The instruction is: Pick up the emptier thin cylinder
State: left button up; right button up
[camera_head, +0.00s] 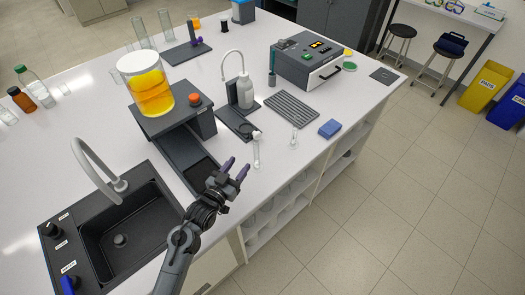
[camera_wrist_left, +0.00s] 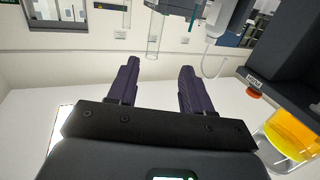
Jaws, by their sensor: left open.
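A clear thin cylinder (camera_head: 257,152) stands upright on the white counter near its front edge. Another small clear cylinder (camera_head: 294,137) stands farther right, before the dark ribbed mat. The fill levels are too small to tell apart. My left gripper (camera_head: 236,167) is open and empty, just left of the nearer cylinder and apart from it. In the left wrist view, which looks upside down, the open fingers (camera_wrist_left: 159,66) point at a clear cylinder (camera_wrist_left: 155,36) beyond the tips, lined up with the gap between them. My right gripper is not in view.
A wash bottle (camera_head: 245,92) stands behind the nearer cylinder. A blue sponge (camera_head: 329,128) lies at right. The sink (camera_head: 125,240) is at lower left.

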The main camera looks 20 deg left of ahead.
aim_at(255, 147)
pick_arm(q)
jog(key=shift+w+d+r+b, duration=0.15)
jog(key=shift+w+d, duration=0.3)
jog(key=shift+w, duration=1.15)
jog(key=shift+w+d+b, duration=0.2)
jog(key=shift+w+d, duration=0.25)
jog(key=shift+w, duration=1.2)
jog(key=shift+w+d+r+b, duration=0.15)
jog(key=shift+w+d, duration=0.3)
jog(key=shift+w, duration=1.15)
jog(key=shift+w+f, duration=0.15)
jog(key=shift+w, duration=0.45)
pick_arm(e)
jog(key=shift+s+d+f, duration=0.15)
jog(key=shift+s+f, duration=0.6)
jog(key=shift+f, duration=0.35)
pick_arm(q)
grip_shut()
